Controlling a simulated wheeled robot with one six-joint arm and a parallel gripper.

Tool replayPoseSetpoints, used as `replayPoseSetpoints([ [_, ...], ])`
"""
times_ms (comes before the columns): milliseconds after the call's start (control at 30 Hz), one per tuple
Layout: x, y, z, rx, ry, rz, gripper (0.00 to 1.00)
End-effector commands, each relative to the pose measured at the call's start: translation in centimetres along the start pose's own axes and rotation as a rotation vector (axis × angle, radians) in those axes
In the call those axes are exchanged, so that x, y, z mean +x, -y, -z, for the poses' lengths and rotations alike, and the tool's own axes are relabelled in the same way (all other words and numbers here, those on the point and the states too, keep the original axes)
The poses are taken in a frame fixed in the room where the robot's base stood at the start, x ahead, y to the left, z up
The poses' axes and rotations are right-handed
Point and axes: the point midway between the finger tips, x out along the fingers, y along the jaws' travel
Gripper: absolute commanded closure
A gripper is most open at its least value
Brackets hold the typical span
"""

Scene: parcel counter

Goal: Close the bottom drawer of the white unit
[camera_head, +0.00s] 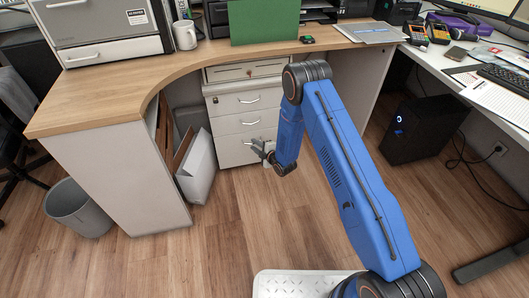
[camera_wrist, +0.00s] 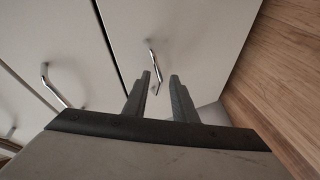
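The white unit (camera_head: 211,106) stands under the wooden counter, its drawers stacked one above another with metal bar handles. The bottom drawer (camera_head: 232,152) is partly hidden by my gripper (camera_head: 261,149); I cannot tell surely how far it stands out. In the wrist view the bottom drawer's front (camera_wrist: 200,35) fills the upper right, with a dark gap along its edge to the drawer above (camera_wrist: 75,35). Its handle (camera_wrist: 153,66) shows at the fingertips of my gripper (camera_wrist: 160,75). The fingers are apart with nothing seen held. Contact with the handle cannot be told.
White and brown boards (camera_head: 197,165) lean left of the unit under the counter (camera_head: 120,83). A grey bin (camera_head: 77,209) stands at far left. A black computer tower (camera_head: 424,130) stands at right under the white desk. The wooden floor (camera_head: 220,230) before the unit is largely clear.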

Motion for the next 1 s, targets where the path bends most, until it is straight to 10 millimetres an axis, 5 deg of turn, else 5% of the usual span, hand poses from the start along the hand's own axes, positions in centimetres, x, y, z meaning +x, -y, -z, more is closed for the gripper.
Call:
replayPoseSetpoints([
  [700, -13.5, 0.0, -0.1, 0.002, 0.002, 0.001, 0.75],
  [1000, -16.2, 0.0, 0.0, 0.001, 0.0, -0.001, 0.75],
])
